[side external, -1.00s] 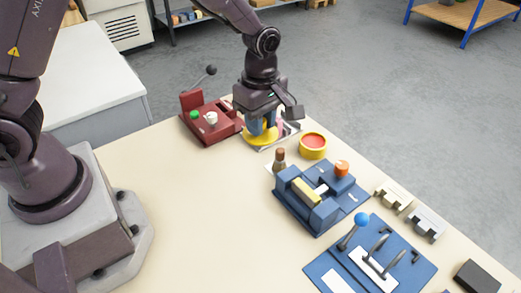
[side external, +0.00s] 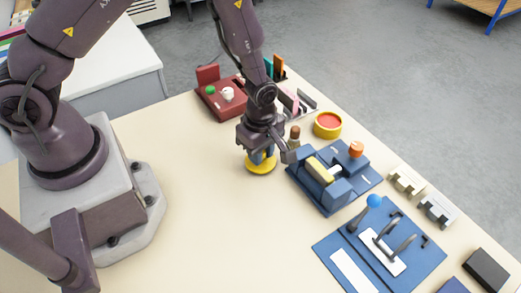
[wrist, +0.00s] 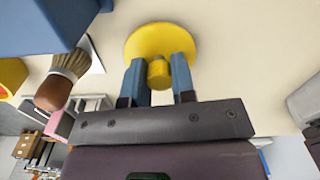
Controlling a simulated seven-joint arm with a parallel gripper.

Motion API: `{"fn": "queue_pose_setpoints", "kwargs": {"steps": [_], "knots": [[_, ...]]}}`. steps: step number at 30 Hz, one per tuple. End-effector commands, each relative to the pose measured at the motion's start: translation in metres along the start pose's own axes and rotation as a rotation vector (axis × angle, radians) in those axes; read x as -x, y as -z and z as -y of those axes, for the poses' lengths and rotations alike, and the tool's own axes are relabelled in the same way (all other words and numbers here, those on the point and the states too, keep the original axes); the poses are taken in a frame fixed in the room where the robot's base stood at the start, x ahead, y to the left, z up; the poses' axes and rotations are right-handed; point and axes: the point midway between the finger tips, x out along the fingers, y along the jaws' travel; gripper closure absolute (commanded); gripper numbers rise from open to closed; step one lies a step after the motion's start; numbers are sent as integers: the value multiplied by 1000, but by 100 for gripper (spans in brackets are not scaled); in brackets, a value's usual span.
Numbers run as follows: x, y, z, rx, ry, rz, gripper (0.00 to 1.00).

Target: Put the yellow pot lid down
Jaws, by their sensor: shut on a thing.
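The yellow pot lid (side external: 260,169) is a flat round disc with a knob, at the middle of the cream table in the side external view. My gripper (side external: 262,157) points down at it, left of the blue vise. In the wrist view the blue fingers (wrist: 159,78) are shut on the knob of the lid (wrist: 152,38). The lid looks level and low over the table; I cannot tell whether its underside touches. The yellow pot (side external: 328,131), red inside, stands open behind the vise.
The blue vise (side external: 330,178) is close on the right, with a brush (side external: 294,137) behind it, also in the wrist view (wrist: 62,84). A red control box (side external: 219,101) and a tray of tools (side external: 303,104) lie at the back.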

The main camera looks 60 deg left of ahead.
Motion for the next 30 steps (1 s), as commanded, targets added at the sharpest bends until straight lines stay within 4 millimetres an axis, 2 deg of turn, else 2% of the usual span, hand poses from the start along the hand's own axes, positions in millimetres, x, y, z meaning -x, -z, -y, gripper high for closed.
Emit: {"fn": "queue_pose_setpoints", "kwargs": {"steps": [6, 7, 10, 20, 25, 30], "knots": [[-2, 0, 0, -1, 1, 0, 99], [-2, 0, 0, -1, 1, 0, 74], [-2, 0, 0, -1, 0, 0, 51], [1, 0, 0, -1, -1, 0, 50], [23, -1, -1, -3, -6, 1, 50], [60, -1, -1, -2, -7, 2, 50]]}}
